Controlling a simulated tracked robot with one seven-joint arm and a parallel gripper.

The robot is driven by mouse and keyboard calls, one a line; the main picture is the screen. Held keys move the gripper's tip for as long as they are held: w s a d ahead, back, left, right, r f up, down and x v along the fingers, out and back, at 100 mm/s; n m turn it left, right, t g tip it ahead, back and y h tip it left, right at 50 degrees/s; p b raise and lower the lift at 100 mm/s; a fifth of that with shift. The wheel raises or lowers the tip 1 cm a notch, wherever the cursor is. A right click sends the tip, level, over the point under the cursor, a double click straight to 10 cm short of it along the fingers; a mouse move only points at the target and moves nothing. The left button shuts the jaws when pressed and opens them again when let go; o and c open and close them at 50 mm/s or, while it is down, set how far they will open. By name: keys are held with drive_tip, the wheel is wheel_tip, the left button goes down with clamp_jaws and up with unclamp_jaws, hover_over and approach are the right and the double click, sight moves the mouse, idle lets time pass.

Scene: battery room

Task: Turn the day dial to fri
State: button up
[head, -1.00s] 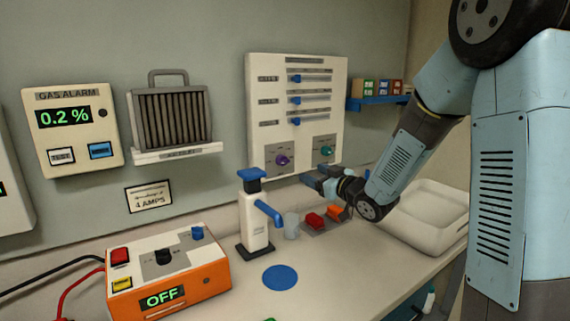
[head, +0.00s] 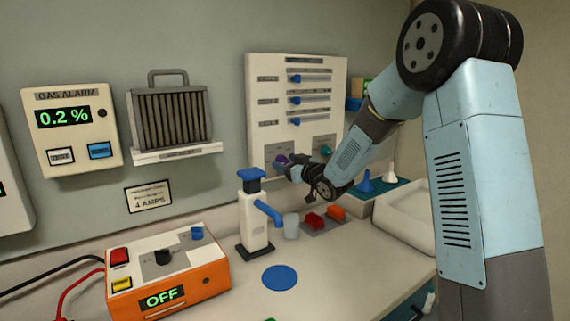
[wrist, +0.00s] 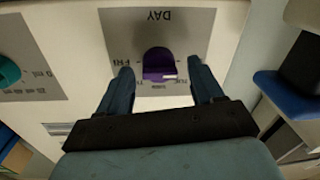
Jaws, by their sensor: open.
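The purple day dial (wrist: 158,60) sits on a grey plate whose word DAY appears upside down in the wrist view. A label that looks like FRI (wrist: 122,62) is left of the dial there; other labels are too small or hidden. A pale mark shows on the dial's lower edge; I cannot tell which day it points at. My gripper (wrist: 159,70) is open, with one finger on each side of the dial and visible gaps between. In the head view my gripper (head: 290,172) is at the white panel (head: 262,120), partly hiding the dial (head: 281,159).
A teal dial (wrist: 8,72) is beside the day plate. Blue sliders (head: 308,78) are above on the panel. Below stand a blue-topped pump bottle (head: 255,225), a clear cup (head: 291,226), red and orange blocks (head: 314,221) and a white tray (head: 400,215).

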drive_tip(key=shift+w+a, duration=0.15)
drive_tip(key=shift+w, duration=0.05)
drive_tip(key=shift+c, duration=0.5)
drive_tip(key=c, duration=0.9)
drive_tip(key=shift+a, duration=0.15)
